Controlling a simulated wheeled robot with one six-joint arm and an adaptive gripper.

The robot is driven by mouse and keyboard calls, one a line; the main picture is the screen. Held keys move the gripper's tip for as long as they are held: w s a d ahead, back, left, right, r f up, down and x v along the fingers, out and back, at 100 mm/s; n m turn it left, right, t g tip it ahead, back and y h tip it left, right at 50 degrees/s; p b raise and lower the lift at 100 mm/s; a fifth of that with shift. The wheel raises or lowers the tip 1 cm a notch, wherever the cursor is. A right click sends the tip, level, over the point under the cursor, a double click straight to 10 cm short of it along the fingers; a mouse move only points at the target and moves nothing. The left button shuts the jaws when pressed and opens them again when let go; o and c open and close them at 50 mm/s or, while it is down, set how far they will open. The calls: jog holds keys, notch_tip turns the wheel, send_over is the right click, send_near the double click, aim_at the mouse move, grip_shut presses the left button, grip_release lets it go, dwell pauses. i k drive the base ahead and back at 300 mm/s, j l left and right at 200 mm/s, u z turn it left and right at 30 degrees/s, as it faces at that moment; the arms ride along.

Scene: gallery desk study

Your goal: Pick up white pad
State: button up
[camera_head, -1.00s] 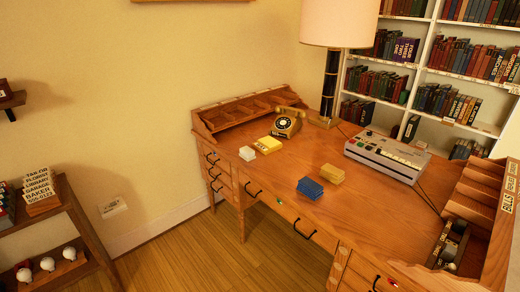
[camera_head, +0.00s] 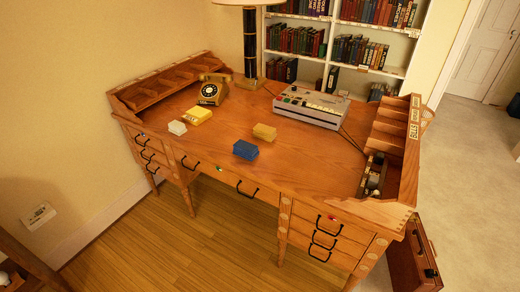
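A small white pad (camera_head: 177,128) lies on the left part of the wooden desk (camera_head: 310,160), near the front edge and the raised left organizer. A yellow pad (camera_head: 198,116) lies just right of it and a little farther back. A blue pad (camera_head: 245,149) lies near the front edge at the middle, with a tan pad (camera_head: 264,132) behind it to the right. The white pad is in plain sight and nothing covers it. My gripper is not in view.
A rotary telephone (camera_head: 212,91) and a lamp (camera_head: 250,48) stand behind the pads. A grey machine (camera_head: 311,107) stands at the back right. Organizers rise at both desk ends. Wooden floor (camera_head: 170,240) is open in front; a brown case (camera_head: 413,262) stands at right.

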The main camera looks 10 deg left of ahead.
aim_at(178, 128)
jog(key=i+j+u, duration=0.2)
jog(key=i, duration=0.5)
jog(key=i+j+u, duration=0.2)
jog(key=i, duration=0.5)
jog(key=u, duration=1.25)
